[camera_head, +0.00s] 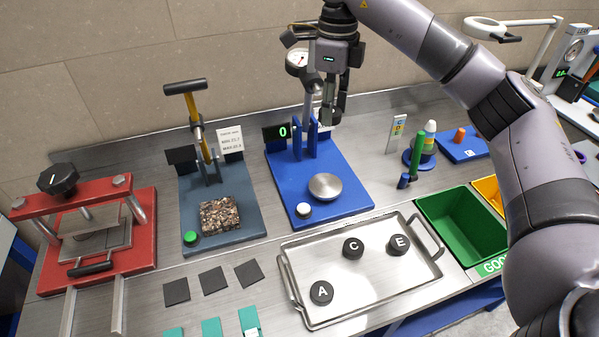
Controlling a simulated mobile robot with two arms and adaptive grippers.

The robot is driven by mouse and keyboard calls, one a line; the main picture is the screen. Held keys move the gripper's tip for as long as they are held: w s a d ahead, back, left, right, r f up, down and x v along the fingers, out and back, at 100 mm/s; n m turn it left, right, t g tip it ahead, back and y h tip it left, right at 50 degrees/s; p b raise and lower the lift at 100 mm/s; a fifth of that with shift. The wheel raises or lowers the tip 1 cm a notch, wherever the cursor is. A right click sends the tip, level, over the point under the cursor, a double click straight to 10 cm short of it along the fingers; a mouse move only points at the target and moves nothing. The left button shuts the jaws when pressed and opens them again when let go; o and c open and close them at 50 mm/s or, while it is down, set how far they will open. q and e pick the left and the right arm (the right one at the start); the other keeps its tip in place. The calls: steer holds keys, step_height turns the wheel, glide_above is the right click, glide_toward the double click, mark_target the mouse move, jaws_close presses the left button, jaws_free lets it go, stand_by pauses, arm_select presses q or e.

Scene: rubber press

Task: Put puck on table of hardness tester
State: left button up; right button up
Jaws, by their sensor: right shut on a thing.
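My right gripper (337,105) hangs at the top centre, pointing down, its fingers shut on a dark puck (322,117) that is small and partly hidden by the fingers. The hardness tester (346,207) appears to be the blue-based stand with a dial gauge (298,63) and a green "0" display. Its round metal table (325,187) is empty. In this view the gripper and puck appear above the table and beside the tester's column, apart from the table. My left gripper is not in view.
A metal tray (372,309) holds black pucks marked A, C and E. A grey stand (237,230) with a yellow lever and red press (55,268) stand left. A green bin (461,226) and upright green post (417,150) are right. Dark square sheets (213,280) lie in front.

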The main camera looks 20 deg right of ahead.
step_height(320, 180, down, 8)
glide_above(326, 185)
step_height(326, 185, down, 6)
steer(key=shift+r+p, duration=0.2)
steer(key=shift+p, duration=0.1)
steer(key=shift+f, duration=0.55)
step_height(326, 185, down, 4)
steer(key=shift+r+p, duration=0.1)
steer(key=shift+p, duration=0.4)
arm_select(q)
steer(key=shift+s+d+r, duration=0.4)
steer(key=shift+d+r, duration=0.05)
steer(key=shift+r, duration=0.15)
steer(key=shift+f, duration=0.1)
arm_select(e)
steer(key=o, duration=0.6)
steer(key=shift+f, duration=0.2)
steer(key=o, duration=0.5)
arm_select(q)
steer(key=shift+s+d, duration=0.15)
